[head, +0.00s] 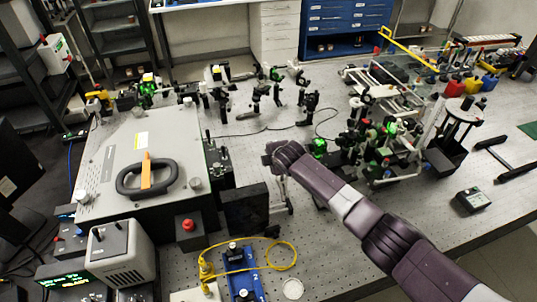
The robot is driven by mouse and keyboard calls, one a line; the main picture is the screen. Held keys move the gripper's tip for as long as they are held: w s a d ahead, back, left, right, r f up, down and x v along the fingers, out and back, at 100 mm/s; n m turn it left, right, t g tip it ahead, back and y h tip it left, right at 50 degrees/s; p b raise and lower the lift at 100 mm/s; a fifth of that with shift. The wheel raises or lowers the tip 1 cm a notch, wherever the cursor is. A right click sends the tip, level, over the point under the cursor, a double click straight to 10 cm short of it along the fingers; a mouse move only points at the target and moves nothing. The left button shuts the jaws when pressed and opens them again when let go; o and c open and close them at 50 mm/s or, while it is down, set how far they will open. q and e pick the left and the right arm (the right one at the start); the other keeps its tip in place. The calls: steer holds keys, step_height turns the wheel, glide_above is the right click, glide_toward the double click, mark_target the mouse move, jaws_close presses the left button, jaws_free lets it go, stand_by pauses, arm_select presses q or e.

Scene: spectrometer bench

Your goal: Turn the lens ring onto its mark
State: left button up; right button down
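My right arm comes in from the right edge and reaches to the middle of the bench. Its wrist bends down there, and my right gripper (284,196) hangs below it, just right of a black upright panel (246,208). The gripper is small and partly hidden by the wrist, so I cannot tell whether its fingers are open or shut, or whether they touch anything. I cannot single out the lens ring or its mark among the optics. My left gripper is not in view.
A large grey case (110,165) with a black handle fills the bench's left side. Dense optics with green parts (375,140) stand beyond the arm at the right. A yellow cable (283,248) loops at the front. Bare bench (345,240) lies below the arm.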

steer(key=shift+w+r, duration=0.1)
steer(key=shift+r, duration=0.15)
steer(key=c, duration=2.1)
jaws_free()
steer(key=o, duration=0.6)
steer(key=shift+s+d+r, duration=0.1)
steer(key=shift+s+r, duration=0.05)
steer(key=shift+s, duration=0.15)
steer(key=shift+w+f, duration=0.1)
steer(key=shift+f, duration=0.1)
steer(key=shift+v, duration=5.95)
steer(key=shift+o, duration=0.3)
steer(key=shift+w+r, duration=0.1)
steer(key=shift+r, duration=0.05)
